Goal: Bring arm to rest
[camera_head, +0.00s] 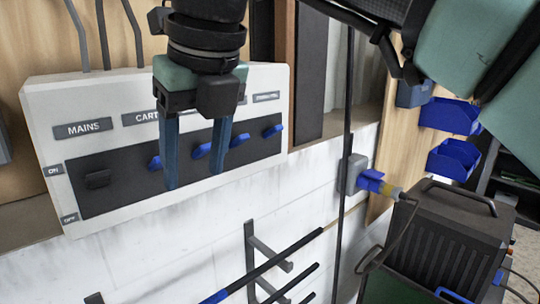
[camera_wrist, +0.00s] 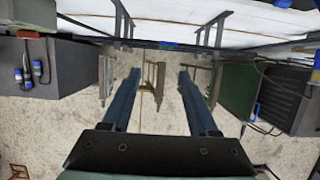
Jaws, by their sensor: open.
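My gripper (camera_head: 194,183) hangs pointing down in front of the white switch panel (camera_head: 50,98) in the head view. Its two blue fingers are apart with nothing between them. In the wrist view the gripper (camera_wrist: 160,78) is also open and empty, with the floor far below. The panel carries a black MAINS switch (camera_head: 97,180) at the left and several blue switches, such as the one at the far right (camera_head: 272,131). The fingers hide parts of the panel's middle. Whether they touch the panel I cannot tell.
A rack with bars (camera_head: 285,266) sticks out of the white wall below the panel. A black machine (camera_head: 455,235) stands at the lower right, near a blue plug (camera_head: 371,181) in a wall socket. Blue bins (camera_head: 449,116) hang at the right. A dark cabinet (camera_wrist: 75,68) shows in the wrist view.

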